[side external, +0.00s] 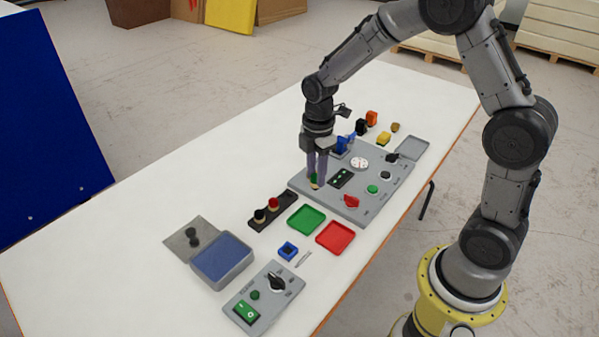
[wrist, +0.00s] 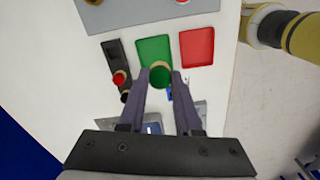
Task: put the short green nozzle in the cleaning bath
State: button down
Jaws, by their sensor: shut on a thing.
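My gripper (side external: 316,183) is shut on the short green nozzle (side external: 313,179), which has a tan end. The wrist view shows the green nozzle (wrist: 160,77) between my fingertips, in line with the green tray beyond it. I hold it in the air; its height is hard to judge. The cleaning bath (side external: 223,263) appears to be the grey box with blue inside, at the near left of the table. It stands open and apart from my gripper. In the wrist view the bath (wrist: 153,127) is partly hidden behind my fingers and gripper body.
A black rack (side external: 259,222) holds a red and a black nozzle. A green tray (side external: 306,219), a red tray (side external: 335,237) and a small blue block (side external: 288,251) lie nearby. A knobbed lid (side external: 182,241) lies beside the bath. A switch box (side external: 264,297) stands in front; a grey panel (side external: 325,200) lies behind.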

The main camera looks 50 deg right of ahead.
jog(key=s+a+r, duration=0.1)
jog(key=s+a, duration=0.1)
jog(key=a, duration=0.7)
jog(key=s+a+r, duration=0.1)
jog(key=s+a, duration=0.1)
jog(key=a, duration=0.8)
jog(key=w+a+f, duration=0.2)
jog(key=w+f, duration=0.1)
jog(key=w+a+f, duration=0.1)
jog(key=w+f, duration=0.1)
jog(key=w, duration=0.2)
jog(key=w+a+f, duration=0.2)
jog(key=w+f, duration=0.1)
jog(key=w, duration=0.1)
jog(key=shift+w+a+f, duration=0.25)
jog(key=shift+a+f, duration=0.05)
jog(key=shift+a, duration=0.05)
jog(key=shift+w+a+f, duration=0.2)
jog(key=shift+w+f, duration=0.25)
jog(key=shift+f, duration=1.65)
jog(key=shift+f, duration=0.15)
